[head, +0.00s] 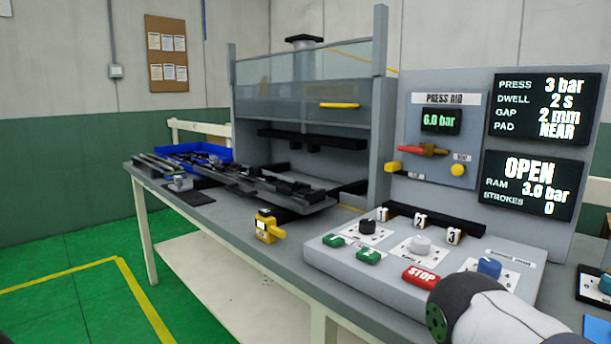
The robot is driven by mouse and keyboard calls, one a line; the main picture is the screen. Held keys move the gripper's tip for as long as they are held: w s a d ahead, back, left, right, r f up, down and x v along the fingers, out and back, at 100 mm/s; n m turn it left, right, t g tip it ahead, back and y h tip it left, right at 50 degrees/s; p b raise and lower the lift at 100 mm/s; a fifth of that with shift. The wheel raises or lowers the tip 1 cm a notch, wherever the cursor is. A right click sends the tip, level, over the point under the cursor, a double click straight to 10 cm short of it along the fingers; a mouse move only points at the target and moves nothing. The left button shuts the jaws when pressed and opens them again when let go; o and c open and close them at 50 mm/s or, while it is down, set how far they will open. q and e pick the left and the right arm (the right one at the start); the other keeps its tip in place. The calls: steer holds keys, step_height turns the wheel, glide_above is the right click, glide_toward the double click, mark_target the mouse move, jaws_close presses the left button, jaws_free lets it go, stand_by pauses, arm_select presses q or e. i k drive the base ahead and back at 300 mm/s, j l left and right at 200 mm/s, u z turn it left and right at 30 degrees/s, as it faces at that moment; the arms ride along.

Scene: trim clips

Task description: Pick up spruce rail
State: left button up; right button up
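Several long dark rails or trim pieces lie at the left of the bench. One long dark piece (285,190) runs toward the press, and another (158,164) lies near the bench's far left end. They look near black, and I cannot tell which one is the spruce rail. Neither gripper is in view. Part of my arm, a white and dark grey link, shows at the bottom right in front of the control panel.
A blue bin (216,152) stands at the back left. A yellow device (268,228) sits near the front edge. A button console (395,275) fills the right. Green floor lies open at left.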

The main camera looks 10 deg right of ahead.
mark_target(254, 174)
steer(key=i+j+z, duration=0.4)
steer(key=j+z, duration=0.25)
steer(key=i+j+z, duration=0.15)
steer(key=z, duration=0.15)
steer(key=j+z, duration=0.3)
steer(key=j, duration=0.15)
steer(key=i, duration=0.05)
